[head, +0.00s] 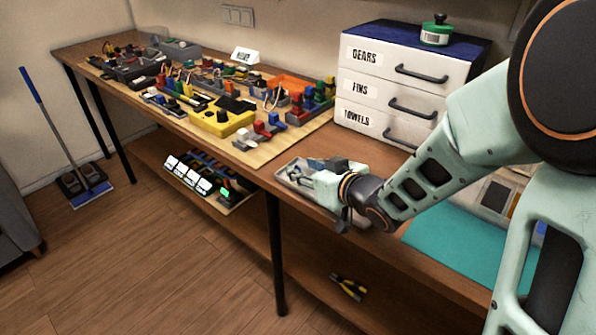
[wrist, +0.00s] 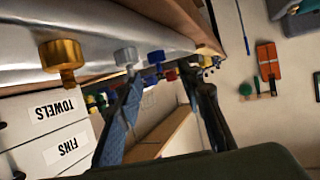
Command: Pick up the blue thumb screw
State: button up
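The blue thumb screw (wrist: 155,58) shows in the wrist view just past my fingertips, in the gap between them and nearer the left finger. A silver thumb screw (wrist: 125,56) stands beside it, close to the left fingertip, and a gold one (wrist: 62,56) is farther left. My gripper (wrist: 162,76) is open, with nothing between its fingers. In the head view my gripper (head: 312,173) is low over a small grey metal tray (head: 284,181) at the bench's front edge. I cannot make out the blue screw in the head view; my gripper covers part of the tray.
A white drawer cabinet (head: 372,88) stands behind the tray. A wooden board (head: 262,157) crowded with parts and a yellow box (head: 222,119) lies to the left. A teal mat (head: 455,242) lies to the right. Pliers (head: 347,287) rest on the lower shelf.

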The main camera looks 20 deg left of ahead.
jog(key=shift+x, duration=1.4)
grip_shut()
jog(key=shift+r, duration=0.1)
